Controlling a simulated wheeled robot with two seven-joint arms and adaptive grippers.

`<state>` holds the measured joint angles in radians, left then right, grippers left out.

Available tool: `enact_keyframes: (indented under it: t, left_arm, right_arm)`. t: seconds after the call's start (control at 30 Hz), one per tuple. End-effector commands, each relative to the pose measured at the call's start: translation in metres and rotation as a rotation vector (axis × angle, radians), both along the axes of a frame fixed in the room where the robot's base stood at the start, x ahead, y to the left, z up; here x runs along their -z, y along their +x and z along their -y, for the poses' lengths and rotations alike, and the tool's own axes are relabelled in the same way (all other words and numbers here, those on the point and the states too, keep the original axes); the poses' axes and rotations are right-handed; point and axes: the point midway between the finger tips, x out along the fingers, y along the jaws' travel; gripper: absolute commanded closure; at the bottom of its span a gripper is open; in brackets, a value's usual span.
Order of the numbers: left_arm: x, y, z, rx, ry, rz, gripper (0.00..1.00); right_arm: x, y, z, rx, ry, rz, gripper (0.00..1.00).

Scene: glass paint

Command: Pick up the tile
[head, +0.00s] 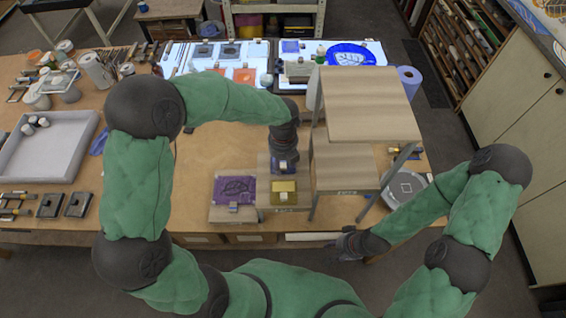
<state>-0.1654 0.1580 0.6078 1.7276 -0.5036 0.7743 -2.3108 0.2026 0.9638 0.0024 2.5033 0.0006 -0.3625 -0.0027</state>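A purple square tile with a dark leaf pattern (222,190) lies on a small pale board near the front edge of the table. A yellow square piece (283,186) lies just right of it on a wooden stand. Which of these the task means, I cannot tell. My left gripper (285,167) points down just behind the yellow piece, above the stand; a bluish patch shows at its tip. Its fingers are too small and dark to tell open from shut. My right gripper (347,245) is low, in front of the table edge, and its fingers are unclear.
A wooden shelf rack (368,85) stands close right of my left gripper. A grey tray (45,160) lies at the left. Lit panels with coloured glass (350,54) are at the back. A blue paper roll (409,80) stands at the right. Bare table lies left of the purple tile.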

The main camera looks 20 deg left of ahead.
Motion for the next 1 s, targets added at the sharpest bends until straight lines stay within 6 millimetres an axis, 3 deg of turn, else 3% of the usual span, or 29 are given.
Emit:
enact_keyframes:
  t: [0.03, 0.13, 0.17, 0.57, 1.0]
  left_arm:
    - [0.0, 0.0, 0.0, 0.0, 0.0, 0.0, 0.71]
    - [0.0, 0.0, 0.0, 0.0, 0.0, 0.0, 0.99]
    - [0.0, 0.0, 0.0, 0.0, 0.0, 0.0, 1.0]
    - [-0.004, 0.001, 0.0, 0.0, 0.0, 0.002, 1.0]
    - [-0.076, 0.001, 0.0, 0.0, -0.001, 0.004, 1.0]
  right_arm:
    - [0.0, 0.0, 0.0, 0.0, 0.0, 0.0, 0.6]
    - [0.0, 0.0, 0.0, 0.0, 0.0, 0.0, 0.6]
    - [0.0, 0.0, 0.0, 0.0, 0.0, 0.0, 0.6]
    - [0.0, 0.0, 0.0, 0.0, 0.0, 0.0, 0.6]
    - [0.002, 0.0, 0.0, 0.0, 0.0, 0.0, 0.6]
